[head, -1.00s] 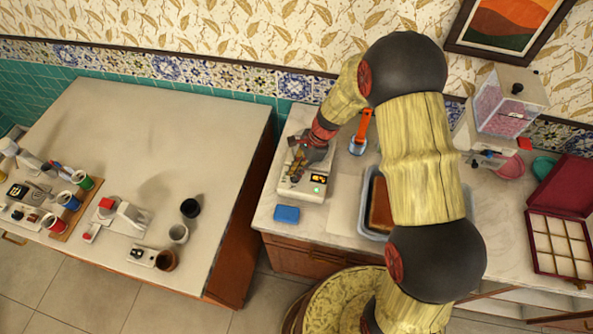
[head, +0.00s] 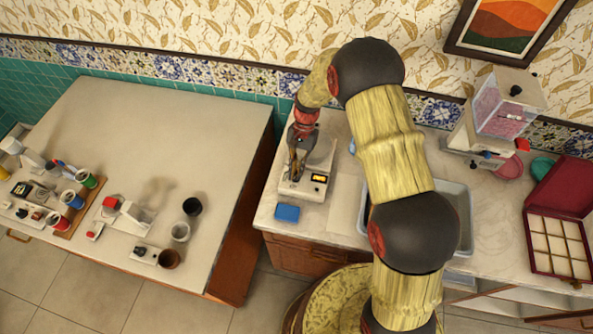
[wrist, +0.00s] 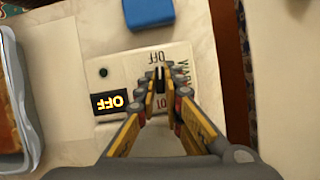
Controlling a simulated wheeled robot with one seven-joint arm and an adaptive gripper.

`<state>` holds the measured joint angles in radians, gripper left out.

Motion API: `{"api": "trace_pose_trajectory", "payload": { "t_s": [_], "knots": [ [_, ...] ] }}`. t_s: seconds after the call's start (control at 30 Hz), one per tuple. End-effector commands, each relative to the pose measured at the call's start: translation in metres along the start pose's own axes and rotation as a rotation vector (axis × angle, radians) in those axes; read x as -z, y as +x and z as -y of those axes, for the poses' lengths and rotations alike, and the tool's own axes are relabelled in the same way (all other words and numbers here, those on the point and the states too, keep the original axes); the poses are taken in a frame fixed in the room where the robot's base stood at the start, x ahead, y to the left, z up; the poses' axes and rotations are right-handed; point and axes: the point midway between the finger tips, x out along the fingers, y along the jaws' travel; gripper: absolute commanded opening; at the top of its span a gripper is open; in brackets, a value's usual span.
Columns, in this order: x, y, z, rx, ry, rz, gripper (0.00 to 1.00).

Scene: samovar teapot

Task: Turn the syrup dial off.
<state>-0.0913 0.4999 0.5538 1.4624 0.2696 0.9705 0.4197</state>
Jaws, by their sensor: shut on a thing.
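The syrup warmer (head: 304,187) is a pale box on the counter, seen from above in the wrist view (wrist: 128,75). The round lamp (wrist: 103,72) looks dark. My gripper (wrist: 160,97) is shut on the dial, with its fingers on both sides of it. In the head view my gripper (head: 296,172) covers the dial.
A blue block (head: 287,212) lies just in front of the warmer. A grey-blue tray (head: 462,215) is to the right, partly behind my arm. A dark red box (head: 556,240) stands farther right. A separate table (head: 150,130) with cups is on the left.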

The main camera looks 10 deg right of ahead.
Motion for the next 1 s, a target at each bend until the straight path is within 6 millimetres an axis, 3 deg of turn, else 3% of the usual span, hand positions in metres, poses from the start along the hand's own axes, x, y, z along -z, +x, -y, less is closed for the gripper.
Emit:
{"api": "trace_pose_trajectory", "payload": {
  "t_s": [0.33,0.87,0.9,1.0],
  "knots": [
    [0.0008,-0.0009,0.0016,-0.048,-0.119,-0.003,0.0],
    [0.0008,-0.001,0.0016,-0.055,-0.137,-0.004,0.0],
    [0.0008,-0.001,0.0016,-0.055,-0.137,-0.003,0.11],
    [0.0006,-0.0008,0.0015,-0.055,-0.136,-0.003,0.17]
  ]
}}
